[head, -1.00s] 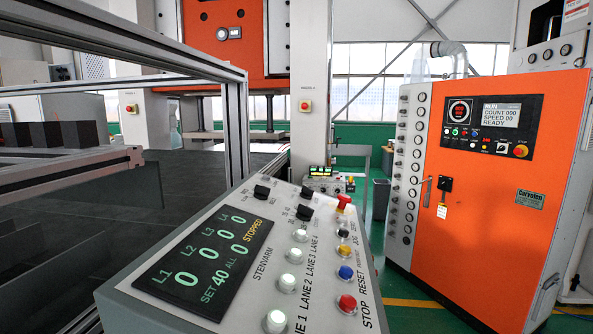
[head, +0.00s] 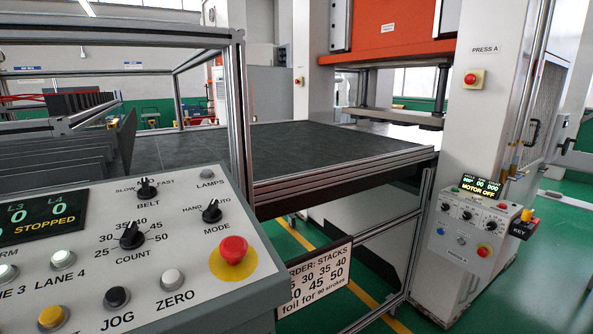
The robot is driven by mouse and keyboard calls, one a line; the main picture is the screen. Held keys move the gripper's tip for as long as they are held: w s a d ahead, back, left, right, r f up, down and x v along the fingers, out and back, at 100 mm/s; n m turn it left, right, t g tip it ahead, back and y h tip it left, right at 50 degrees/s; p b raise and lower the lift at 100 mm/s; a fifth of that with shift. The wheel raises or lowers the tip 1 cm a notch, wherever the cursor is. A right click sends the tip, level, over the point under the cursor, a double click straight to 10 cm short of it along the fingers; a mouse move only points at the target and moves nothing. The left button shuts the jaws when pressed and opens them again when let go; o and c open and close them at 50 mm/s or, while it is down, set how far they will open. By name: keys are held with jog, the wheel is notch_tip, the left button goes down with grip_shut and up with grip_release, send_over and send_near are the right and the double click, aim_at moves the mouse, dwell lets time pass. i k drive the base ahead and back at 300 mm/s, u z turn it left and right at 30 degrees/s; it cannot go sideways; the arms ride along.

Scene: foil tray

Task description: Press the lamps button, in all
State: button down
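The lamps button (head: 207,173) is a small grey round button at the far right corner of the sloped control panel (head: 185,262), in the left of the head view. The word LAMPS is printed just below it. It looks unlit. My gripper is not in view, and nothing touches or covers the button. The panel display (head: 40,215) is cut off at the left edge; it shows L3 and L4 at 0 and the word STOPPED.
Near the button are the BELT knob (head: 147,188), MODE knob (head: 212,211), COUNT knob (head: 132,236) and a red mushroom button (head: 233,250). An aluminium frame post (head: 237,125) stands behind the panel. A second control box (head: 470,240) stands at right, with green floor between.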

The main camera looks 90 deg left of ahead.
aim_at(206, 172)
jog(key=u, duration=0.05)
jog(key=i, duration=0.3)
jog(key=u, duration=4)
